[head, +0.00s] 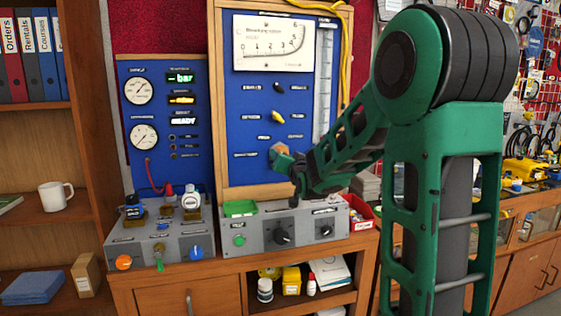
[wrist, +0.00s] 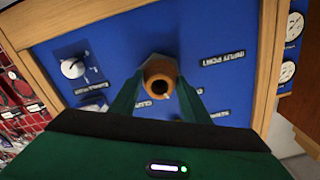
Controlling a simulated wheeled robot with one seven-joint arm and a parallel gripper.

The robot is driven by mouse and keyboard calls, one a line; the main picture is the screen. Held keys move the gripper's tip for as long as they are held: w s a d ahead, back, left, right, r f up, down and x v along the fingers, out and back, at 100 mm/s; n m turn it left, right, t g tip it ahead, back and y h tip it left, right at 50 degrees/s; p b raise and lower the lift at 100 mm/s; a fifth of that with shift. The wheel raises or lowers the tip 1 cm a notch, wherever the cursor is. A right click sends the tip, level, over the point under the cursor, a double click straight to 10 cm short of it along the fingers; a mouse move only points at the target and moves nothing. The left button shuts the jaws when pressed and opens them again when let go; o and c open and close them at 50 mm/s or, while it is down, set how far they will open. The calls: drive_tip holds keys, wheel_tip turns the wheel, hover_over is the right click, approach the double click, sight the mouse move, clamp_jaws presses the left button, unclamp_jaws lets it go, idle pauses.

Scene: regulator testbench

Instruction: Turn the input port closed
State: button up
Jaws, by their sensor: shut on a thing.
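The input port is a copper-coloured round fitting (wrist: 160,76) with a dark hole in its middle, on the blue panel (wrist: 110,35). In the head view my gripper (head: 284,160) is at the lower middle of the tall blue panel (head: 250,95), mostly covering the fitting. How far the port is turned cannot be told.
A gauge panel (head: 160,83) is on the left. A white-faced knob (wrist: 73,67) shows in the wrist view.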

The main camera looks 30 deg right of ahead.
drive_tip(key=m, duration=1.3)
drive_tip(key=shift+f, duration=0.15)
drive_tip(key=shift+s+m, duration=0.1)
drive_tip(key=shift+m, duration=0.2)
drive_tip(key=o, duration=1)
drive_tip(key=v, duration=1)
drive_tip(key=shift+s+a, duration=0.15)
drive_tip(key=shift+s, duration=0.1)
